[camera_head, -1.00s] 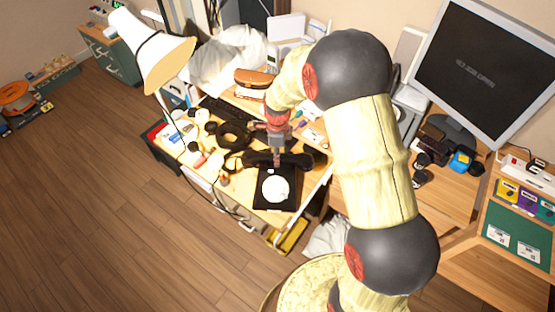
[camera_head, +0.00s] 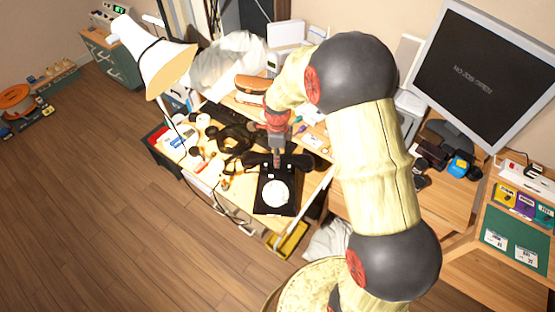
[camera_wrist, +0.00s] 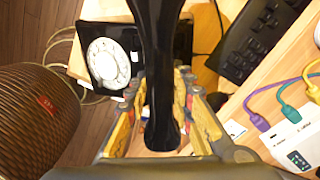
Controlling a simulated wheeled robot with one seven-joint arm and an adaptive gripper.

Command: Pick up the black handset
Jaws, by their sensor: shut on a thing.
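The black handset (camera_wrist: 158,60) runs lengthwise through the middle of the wrist view, between the two fingers of my gripper (camera_wrist: 165,110). The gripper is shut on it. In the head view, my gripper (camera_head: 277,158) points down at the handset (camera_head: 298,163), which shows as a dark bar partly hidden by the gripper. The black phone base (camera_head: 262,208) with its white dial (camera_head: 276,193) sits on the desk just in front. The dial also shows at upper left in the wrist view (camera_wrist: 108,63), apart from the handset.
Black headphones (camera_head: 236,138) and clutter lie left of the phone. A lamp (camera_head: 160,58) and a monitor (camera_head: 475,70) flank the desk.

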